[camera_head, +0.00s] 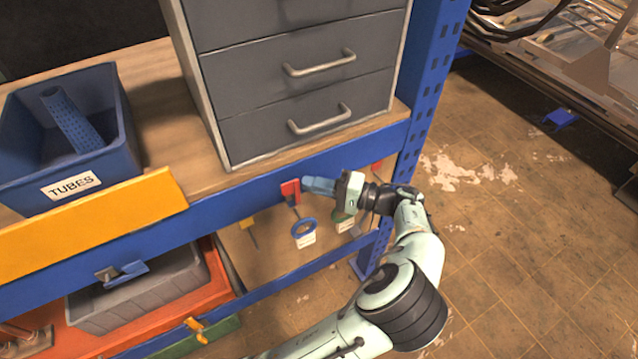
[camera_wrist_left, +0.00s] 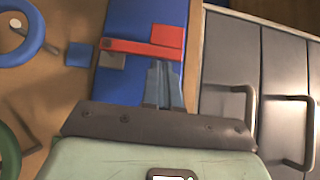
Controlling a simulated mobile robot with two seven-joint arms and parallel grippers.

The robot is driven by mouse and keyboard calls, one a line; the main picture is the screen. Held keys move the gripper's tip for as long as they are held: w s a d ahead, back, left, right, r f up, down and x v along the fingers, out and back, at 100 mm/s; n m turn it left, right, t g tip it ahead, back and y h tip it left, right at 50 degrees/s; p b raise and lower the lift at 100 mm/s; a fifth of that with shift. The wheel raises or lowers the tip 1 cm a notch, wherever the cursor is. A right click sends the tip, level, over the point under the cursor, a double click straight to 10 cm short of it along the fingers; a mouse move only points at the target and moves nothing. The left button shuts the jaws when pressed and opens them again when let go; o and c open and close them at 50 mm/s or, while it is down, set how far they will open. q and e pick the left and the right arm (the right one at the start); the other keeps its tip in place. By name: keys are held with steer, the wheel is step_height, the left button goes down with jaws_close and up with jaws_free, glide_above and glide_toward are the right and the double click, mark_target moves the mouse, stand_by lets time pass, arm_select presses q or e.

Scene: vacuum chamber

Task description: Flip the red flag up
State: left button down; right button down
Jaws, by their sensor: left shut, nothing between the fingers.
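The red flag (camera_head: 290,188) is on the front of the blue shelf beam (camera_head: 225,188), below the grey drawers. In the left wrist view the red flag (camera_wrist_left: 140,48) shows as a long narrow bar with a red square at one end. My left gripper (camera_head: 308,184) is shut and empty, just right of the flag in the head view. In the left wrist view its shut fingertips (camera_wrist_left: 163,68) are close beside the bar, near the square's end. I cannot tell whether they touch it. My right gripper is not in view.
Above stand the grey drawers (camera_head: 300,70) with handles and a blue bin (camera_head: 120,140) labelled TUBES. A blue ring (camera_head: 303,228) with a white tag hangs under the beam. A grey bin (camera_head: 140,300) sits lower left. Open tiled floor (camera_head: 520,230) lies to the right.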

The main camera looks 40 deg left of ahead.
arm_select(q)
steer(key=shift+s+r+n, duration=0.15)
steer(key=shift+s+n, duration=0.05)
steer(key=shift+n, duration=0.1)
stand_by(0.4)
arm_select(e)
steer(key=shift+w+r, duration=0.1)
